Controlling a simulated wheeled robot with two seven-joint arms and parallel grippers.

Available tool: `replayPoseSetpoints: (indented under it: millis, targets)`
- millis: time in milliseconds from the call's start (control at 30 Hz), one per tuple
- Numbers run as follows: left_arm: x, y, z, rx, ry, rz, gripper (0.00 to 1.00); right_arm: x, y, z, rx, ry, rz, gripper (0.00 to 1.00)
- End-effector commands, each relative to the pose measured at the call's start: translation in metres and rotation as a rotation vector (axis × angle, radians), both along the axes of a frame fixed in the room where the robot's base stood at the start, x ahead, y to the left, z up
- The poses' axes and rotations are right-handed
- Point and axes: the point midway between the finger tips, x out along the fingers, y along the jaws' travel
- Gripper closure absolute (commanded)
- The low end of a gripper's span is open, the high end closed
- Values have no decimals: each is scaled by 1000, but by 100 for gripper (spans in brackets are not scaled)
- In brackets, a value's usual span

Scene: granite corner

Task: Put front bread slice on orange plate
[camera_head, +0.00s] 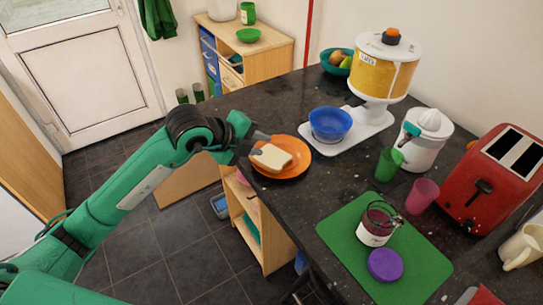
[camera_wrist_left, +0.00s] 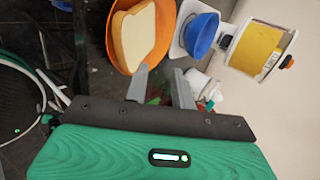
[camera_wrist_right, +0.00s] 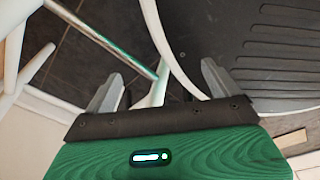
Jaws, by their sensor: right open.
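One white bread slice with a brown crust (camera_head: 270,158) lies on the orange plate (camera_head: 293,173) at the counter's left edge. The slice also shows in the left wrist view (camera_wrist_left: 137,38), inside the plate's rim (camera_wrist_left: 170,20). My left gripper (camera_head: 262,143) is at the plate's left side, close to the slice. Its fingers (camera_wrist_left: 161,70) stand partly apart with nothing seen between them; I cannot tell whether one touches the slice. My right gripper (camera_wrist_right: 160,80) is open and empty, near pale tubular legs. No other slice is visible.
A blue bowl (camera_head: 330,122) stands on a white scale-like base right of the plate. A green mat (camera_head: 345,225) holds a jar (camera_head: 376,228) and a purple lid (camera_head: 385,264). Green (camera_head: 388,163) and pink cups (camera_head: 423,194) and a red toaster (camera_head: 492,180) stand further right.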

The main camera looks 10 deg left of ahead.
Motion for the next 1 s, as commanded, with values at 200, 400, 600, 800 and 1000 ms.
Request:
replayPoseSetpoints:
  millis: [200, 400, 600, 800, 1000]
  targets:
    - [-15, 13, 19, 0, -1, 1, 74, 0, 0, 10, 0, 0, 0, 8]
    - [-21, 18, 24, 0, -1, -1, 74, 0, 0, 12, 0, 0, 0, 8]
    - [-21, 18, 24, 0, -1, -1, 74, 0, 0, 11, 0, 0, 0, 8]
    - [-23, 20, 37, 0, -2, 0, 74, 0, 0, 21, 0, 0, 0, 8]
    - [-31, 26, 75, 1, -3, 0, 74, 0, 0, 47, 0, 0, 0, 8]
